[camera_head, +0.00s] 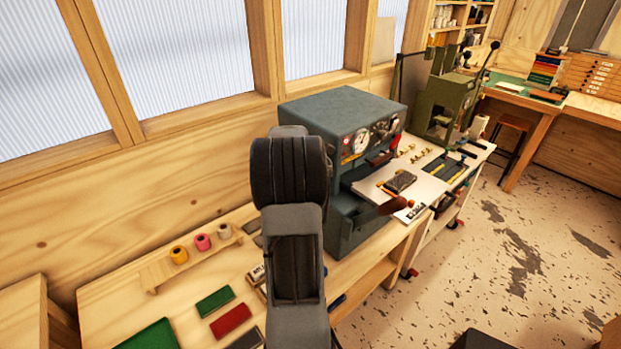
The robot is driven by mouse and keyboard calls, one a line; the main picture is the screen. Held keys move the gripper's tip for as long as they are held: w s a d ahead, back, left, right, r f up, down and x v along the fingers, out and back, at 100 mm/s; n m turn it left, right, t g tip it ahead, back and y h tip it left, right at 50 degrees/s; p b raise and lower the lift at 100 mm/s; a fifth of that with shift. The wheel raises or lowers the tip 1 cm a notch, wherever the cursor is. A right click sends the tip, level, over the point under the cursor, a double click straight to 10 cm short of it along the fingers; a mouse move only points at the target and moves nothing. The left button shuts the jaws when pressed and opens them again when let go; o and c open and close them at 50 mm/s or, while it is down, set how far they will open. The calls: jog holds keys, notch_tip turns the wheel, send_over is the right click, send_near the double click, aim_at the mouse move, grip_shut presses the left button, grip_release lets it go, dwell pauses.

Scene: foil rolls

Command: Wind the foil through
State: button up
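Three small rolls stand in a row on a wooden holder (154,279) at the left of the bench: an orange one (179,255), a pink one (203,242) and a cream one (224,231). I cannot tell whether they are the foil. My dark arm rises in the middle and covers part of the machine's left side and the bench. My gripper is not visible, and no foil strip can be made out.
Green (215,302) and red (230,320) flat pieces lie on the bench (185,312) near my arm. A green lever press (445,100) stands beyond the machine. A stool (514,125) is by the far bench. The speckled floor at right is mostly clear.

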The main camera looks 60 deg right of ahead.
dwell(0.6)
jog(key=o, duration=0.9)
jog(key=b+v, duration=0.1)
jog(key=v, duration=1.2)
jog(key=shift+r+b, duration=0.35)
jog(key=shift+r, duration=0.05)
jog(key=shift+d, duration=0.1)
